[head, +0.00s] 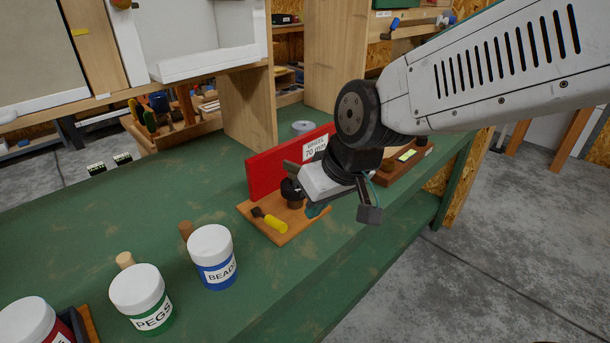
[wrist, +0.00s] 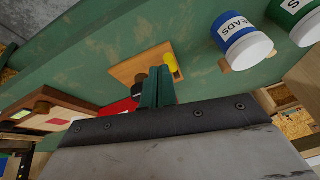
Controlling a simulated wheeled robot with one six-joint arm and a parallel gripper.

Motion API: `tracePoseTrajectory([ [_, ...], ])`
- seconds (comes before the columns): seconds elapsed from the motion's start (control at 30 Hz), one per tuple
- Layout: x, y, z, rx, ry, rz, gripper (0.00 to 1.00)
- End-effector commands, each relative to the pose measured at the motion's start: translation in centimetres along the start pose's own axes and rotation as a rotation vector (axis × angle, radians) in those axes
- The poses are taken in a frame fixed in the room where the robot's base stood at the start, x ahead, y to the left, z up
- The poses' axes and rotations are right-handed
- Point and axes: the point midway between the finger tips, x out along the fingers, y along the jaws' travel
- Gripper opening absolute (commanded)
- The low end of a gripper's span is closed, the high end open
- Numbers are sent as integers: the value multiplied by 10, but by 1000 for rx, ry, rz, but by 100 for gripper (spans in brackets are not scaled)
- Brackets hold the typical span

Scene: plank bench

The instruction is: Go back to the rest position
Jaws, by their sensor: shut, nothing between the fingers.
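My gripper (head: 316,211) hangs above the right part of the green bench in the head view, over the front edge of a small wooden board. In the wrist view its teal fingers (wrist: 158,86) are together with nothing between them. The arm reaches in from the upper right. The gripper hides part of the board and panel.
Jars labelled PEGS (head: 140,298) and BEADS (head: 212,258) stand on the green bench (head: 120,215) at the front left. Another white-lidded jar (head: 30,322) is at the lower left corner. A brown wooden block (head: 404,160) lies behind my gripper. Bare floor (head: 480,270) is at right.

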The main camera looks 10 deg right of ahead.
Motion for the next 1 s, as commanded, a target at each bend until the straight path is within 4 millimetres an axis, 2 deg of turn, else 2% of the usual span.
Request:
tracePoseTrajectory([
  [0.13, 0, -1, 9, 16, -41, -4, 0],
  [0.2, 0, -1, 26, 23, -108, -3, 0],
  [0.27, -9, 4, 45, 40, -168, 6, 0],
  [0.4, -50, 32, 94, 137, -275, 65, 0],
  [0.6, -108, 69, 160, 320, -336, 170, 0],
  [0.7, -128, 80, 180, 392, -316, 213, 0],
  [0.83, -140, 88, 187, 449, -264, 243, 0],
  [1.0, -143, 90, 188, 464, -253, 249, 0],
])
